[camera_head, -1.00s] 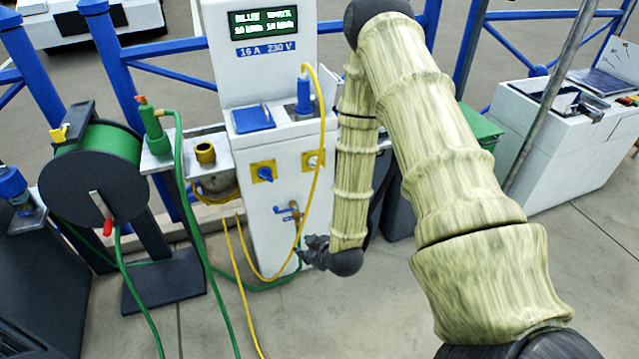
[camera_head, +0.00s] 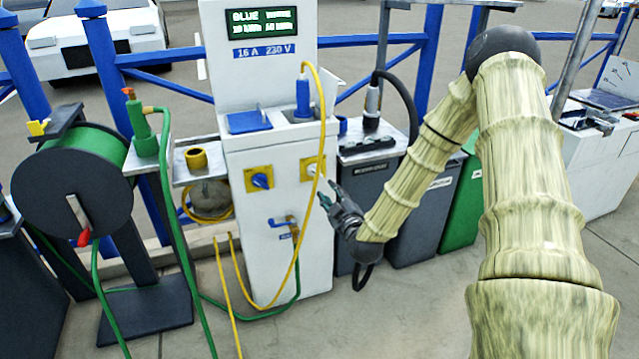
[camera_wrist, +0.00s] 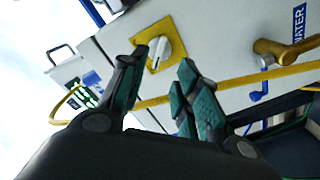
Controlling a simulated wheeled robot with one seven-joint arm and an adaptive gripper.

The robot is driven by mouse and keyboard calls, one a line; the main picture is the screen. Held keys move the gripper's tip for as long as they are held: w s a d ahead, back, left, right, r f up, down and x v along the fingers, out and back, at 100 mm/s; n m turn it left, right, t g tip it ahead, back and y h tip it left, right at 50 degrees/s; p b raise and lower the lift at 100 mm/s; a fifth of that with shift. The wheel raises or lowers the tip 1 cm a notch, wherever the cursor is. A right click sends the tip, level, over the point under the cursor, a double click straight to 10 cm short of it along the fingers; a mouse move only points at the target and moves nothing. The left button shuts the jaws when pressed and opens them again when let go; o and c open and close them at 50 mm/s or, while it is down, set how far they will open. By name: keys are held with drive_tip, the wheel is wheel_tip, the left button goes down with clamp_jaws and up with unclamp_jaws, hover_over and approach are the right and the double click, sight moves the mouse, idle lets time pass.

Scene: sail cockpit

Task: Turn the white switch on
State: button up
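The white switch (camera_head: 312,169) is a knob on a yellow square plate on the front of the white pedestal (camera_head: 262,222). In the wrist view the white switch (camera_wrist: 158,54) shows beyond and between my fingertips, with its yellow plate around it. My gripper (camera_head: 328,199) is in front of the pedestal's right side, below and right of the switch. In the wrist view my gripper (camera_wrist: 160,72) has its two fingers apart with nothing between them. No contact with the switch shows. The yellow cable partly crosses the plate in the head view.
A blue switch (camera_head: 261,180) on another yellow plate sits left of the white one. A yellow cable (camera_head: 321,110) hangs down the pedestal's front near my gripper. A blue-handled tap (camera_head: 281,223) is below. Grey bins (camera_head: 425,215) stand at the right.

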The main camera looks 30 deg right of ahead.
sight(318, 176)
drive_tip(key=b+x, duration=0.1)
drive_tip(key=x, duration=0.9)
drive_tip(key=shift+w+a, duration=0.1)
drive_tip(key=shift+w, duration=0.1)
drive_tip(key=shift+c, duration=0.5)
clamp_jaws()
